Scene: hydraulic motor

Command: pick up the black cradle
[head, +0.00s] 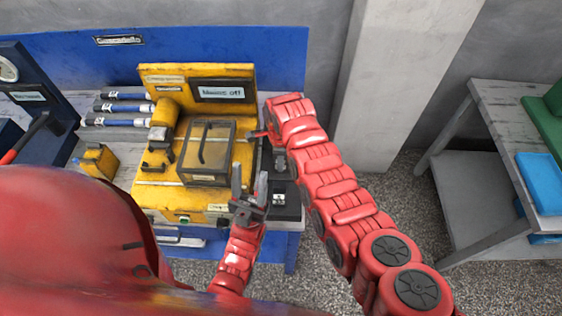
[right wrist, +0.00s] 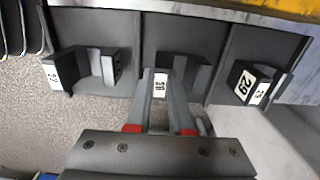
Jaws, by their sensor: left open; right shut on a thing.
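In the right wrist view, several black cradles with white number labels sit on dark plates: one at the left (right wrist: 112,66), one in the middle (right wrist: 196,76) and one at the right (right wrist: 250,84). My right gripper (right wrist: 161,82) is shut on the middle black cradle, with its fingertips at the white label. The cradle appears still at its plate; I cannot tell whether it is lifted. In the head view, black cradles (head: 279,199) show small on the dark strip right of the yellow machine. My left gripper (head: 249,192) is open and empty near the machine's front right corner.
The yellow machine (head: 160,192) with a clear-windowed cover (head: 207,152) stands on the blue bench. Grey-and-blue cylinders (head: 122,108) and a small yellow block (head: 97,160) lie left of it.

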